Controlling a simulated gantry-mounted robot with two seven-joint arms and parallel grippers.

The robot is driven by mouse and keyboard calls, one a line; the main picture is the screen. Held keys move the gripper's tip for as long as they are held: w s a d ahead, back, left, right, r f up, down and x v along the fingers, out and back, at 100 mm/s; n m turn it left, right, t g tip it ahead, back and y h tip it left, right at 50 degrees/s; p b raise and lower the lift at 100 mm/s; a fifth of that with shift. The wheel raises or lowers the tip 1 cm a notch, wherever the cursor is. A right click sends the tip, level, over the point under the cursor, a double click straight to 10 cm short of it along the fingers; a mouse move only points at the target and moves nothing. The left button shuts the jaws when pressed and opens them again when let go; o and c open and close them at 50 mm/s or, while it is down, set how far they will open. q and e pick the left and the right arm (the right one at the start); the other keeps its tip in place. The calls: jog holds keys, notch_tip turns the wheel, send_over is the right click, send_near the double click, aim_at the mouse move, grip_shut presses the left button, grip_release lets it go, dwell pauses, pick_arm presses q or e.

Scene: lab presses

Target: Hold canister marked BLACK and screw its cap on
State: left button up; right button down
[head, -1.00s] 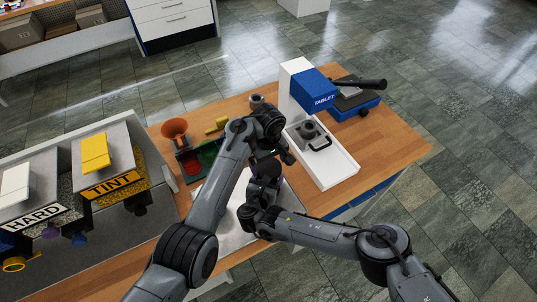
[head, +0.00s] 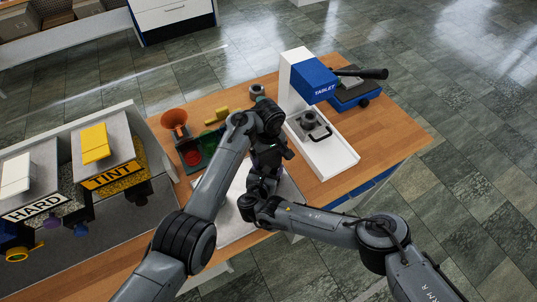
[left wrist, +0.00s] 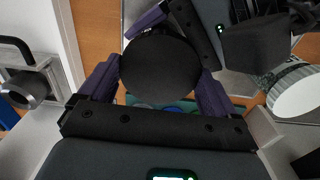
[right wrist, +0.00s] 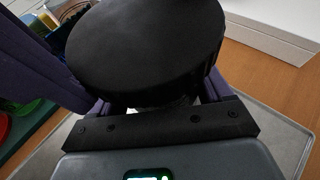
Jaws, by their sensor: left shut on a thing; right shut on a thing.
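A black round cap (left wrist: 160,66) sits between the purple fingers of my left gripper (left wrist: 157,78), which is shut on its sides. In the right wrist view the cap (right wrist: 145,45) is directly above my right gripper (right wrist: 158,103). My right gripper is shut on the canister; only a narrow greyish strip of its body (right wrist: 172,104) shows below the cap. The marking on the canister is hidden. Whether the cap is seated or threaded cannot be told. In the head view the two grippers meet over the pale mat (head: 232,212), and my arms hide cap and canister.
A white press with a blue TABLET head (head: 313,82) stands right of the grippers. An orange funnel (head: 174,120) and a tray with red and green cups (head: 191,158) are at left. HARD and TINT dispensers (head: 112,178) stand farther left. A white-topped round container (left wrist: 298,92) is near the grippers.

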pick_arm(q)
jog(key=m, duration=1.6)
jog(key=shift+m, duration=0.4)
jog(key=o, duration=0.8)
jog(key=shift+o, duration=0.2)
